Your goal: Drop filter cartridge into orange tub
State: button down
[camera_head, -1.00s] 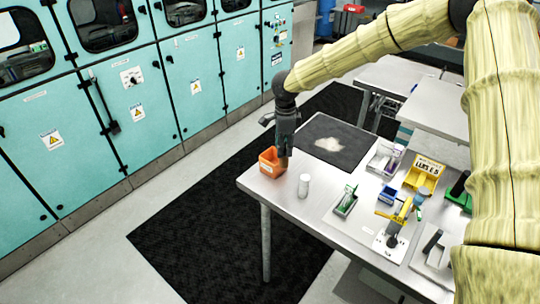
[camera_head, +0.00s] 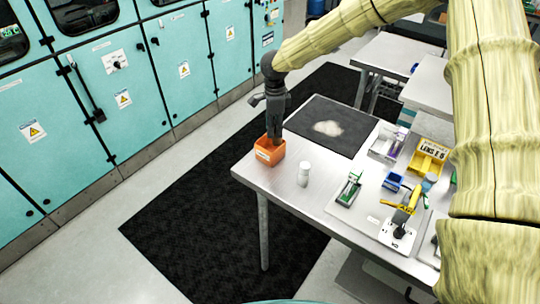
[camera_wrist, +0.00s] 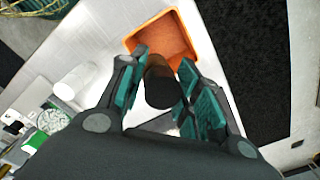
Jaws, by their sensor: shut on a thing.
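The orange tub (camera_head: 268,153) stands at the left corner of the table, and it also shows in the wrist view (camera_wrist: 140,38). My gripper (camera_head: 274,138) is right above the tub, pointing down, its tips at the rim level in the head view. In the wrist view my gripper (camera_wrist: 165,85) is shut on a dark cylinder, the filter cartridge (camera_wrist: 160,88). The cartridge's far end overlaps the tub's opening there. The head view hides the cartridge behind the gripper and tub wall.
A white cylinder (camera_head: 303,174) stands just right of the tub. A green-and-grey tray (camera_head: 349,189), a blue bin (camera_head: 393,181), a yellow bin (camera_head: 428,157) and a yellow-handled device (camera_head: 404,212) are further right. A dark mat (camera_head: 335,115) lies behind.

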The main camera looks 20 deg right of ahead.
notch_tip(320, 180, down, 2)
jog(key=shift+w+d+f, duration=0.15)
jog(key=shift+f, duration=0.05)
jog(key=shift+s+r, duration=0.25)
jog(key=shift+s, duration=0.05)
jog(key=c, duration=1)
grip_release()
jog(key=shift+w+f, duration=0.1)
jog(key=shift+w, duration=0.05)
notch_tip(320, 180, up, 12)
jog(key=shift+d+r, duration=0.1)
